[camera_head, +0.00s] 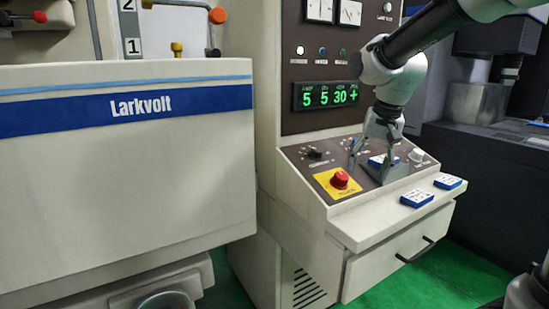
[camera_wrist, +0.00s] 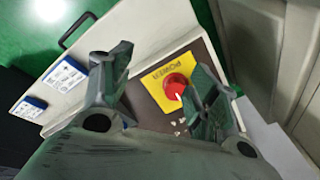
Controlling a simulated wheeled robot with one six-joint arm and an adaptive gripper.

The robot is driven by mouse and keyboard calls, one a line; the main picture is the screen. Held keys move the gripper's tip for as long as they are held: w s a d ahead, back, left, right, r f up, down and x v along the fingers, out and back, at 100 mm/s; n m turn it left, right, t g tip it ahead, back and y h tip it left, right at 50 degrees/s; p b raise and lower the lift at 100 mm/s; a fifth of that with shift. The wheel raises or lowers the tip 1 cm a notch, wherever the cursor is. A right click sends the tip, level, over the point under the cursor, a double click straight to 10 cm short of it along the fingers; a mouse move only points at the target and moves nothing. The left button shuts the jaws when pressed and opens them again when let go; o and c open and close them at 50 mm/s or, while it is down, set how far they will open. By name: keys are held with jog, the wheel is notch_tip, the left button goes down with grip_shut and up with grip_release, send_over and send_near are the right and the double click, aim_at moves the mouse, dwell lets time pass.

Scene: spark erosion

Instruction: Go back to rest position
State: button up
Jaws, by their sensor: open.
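My gripper (camera_head: 369,160) is above the sloped control panel (camera_head: 292,152) of the machine in the head view, at the end of my arm coming from the upper right. Its two fingers are apart, and I see nothing between them. In the wrist view my gripper (camera_wrist: 155,85) also shows open, with the panel beneath it. A red power button (camera_head: 340,180) on a yellow plate sits left of and below my gripper in the head view. In the wrist view the red button (camera_wrist: 175,86) is partly covered by the right finger.
A white ledge (camera_head: 365,230) below the panel carries two blue-and-white blocks (camera_head: 417,198) (camera_head: 447,182). A drawer with a black handle (camera_head: 415,251) is under it. A cream Larkvolt tank (camera_head: 120,160) stands at left. Green floor (camera_head: 440,275) shows at lower right.

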jog(key=s+d+n, duration=0.1)
jog(key=s+d, duration=0.2)
jog(key=s, duration=0.4)
jog(key=s+d+n+t, duration=0.1)
jog(key=s+d, duration=0.3)
jog(key=s, duration=0.4)
jog(key=s+d+n+h, duration=0.1)
jog(key=s+d+n, duration=0.1)
jog(key=s+d, duration=0.2)
jog(key=s, duration=0.3)
jog(key=shift+s+d+t, duration=0.15)
jog(key=shift+s+t, duration=0.25)
